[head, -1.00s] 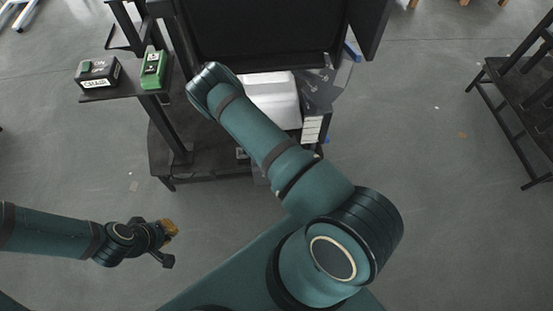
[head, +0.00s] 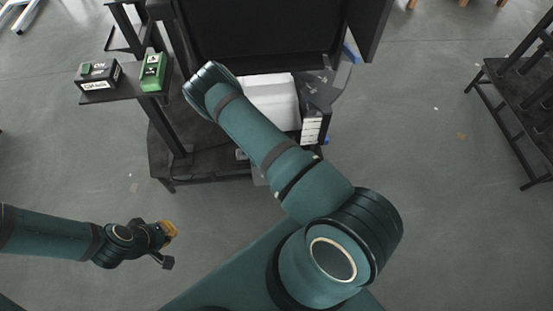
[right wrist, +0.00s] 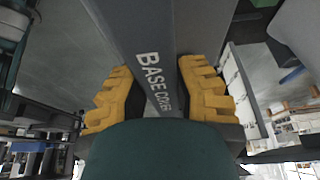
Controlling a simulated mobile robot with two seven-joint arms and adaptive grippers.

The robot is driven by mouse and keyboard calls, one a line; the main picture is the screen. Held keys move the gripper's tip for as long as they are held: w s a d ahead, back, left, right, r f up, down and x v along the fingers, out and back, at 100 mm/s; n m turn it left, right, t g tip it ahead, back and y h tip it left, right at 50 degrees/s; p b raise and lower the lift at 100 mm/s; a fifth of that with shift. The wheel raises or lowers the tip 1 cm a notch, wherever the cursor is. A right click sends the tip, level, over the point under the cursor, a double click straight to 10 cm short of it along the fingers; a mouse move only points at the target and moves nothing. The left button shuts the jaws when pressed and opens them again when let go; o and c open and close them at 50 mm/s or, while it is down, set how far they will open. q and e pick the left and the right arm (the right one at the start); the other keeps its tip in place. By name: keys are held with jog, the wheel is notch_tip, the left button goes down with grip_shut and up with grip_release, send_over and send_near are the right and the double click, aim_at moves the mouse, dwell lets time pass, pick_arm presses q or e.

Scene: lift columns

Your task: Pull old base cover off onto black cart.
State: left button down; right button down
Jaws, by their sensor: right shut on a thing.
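The base cover (right wrist: 185,40) is a dark grey piece with "BASE COVER" lettering in the right wrist view. My right gripper (right wrist: 162,88) is shut on it, a yellow-padded finger on each side. In the head view this gripper is hidden by my right arm, and I cannot make out the cover for certain. My left gripper (head: 168,246) is open and empty at the lower left, over bare floor, away from the cover. A black stand (head: 520,80) with thin legs is at the right edge; I cannot tell if it is the cart.
A dark unit with a low deck (head: 185,165) stands ahead. Its side shelf (head: 118,96) holds a black box (head: 98,74) and a green box (head: 153,72). A white block (head: 270,95) and grey parts lie beyond my arm. Floor right of my arm is clear.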

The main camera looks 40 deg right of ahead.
jog(key=shift+r, duration=0.15)
jog(key=shift+r+p, duration=2.15)
jog(key=shift+r, duration=1.5)
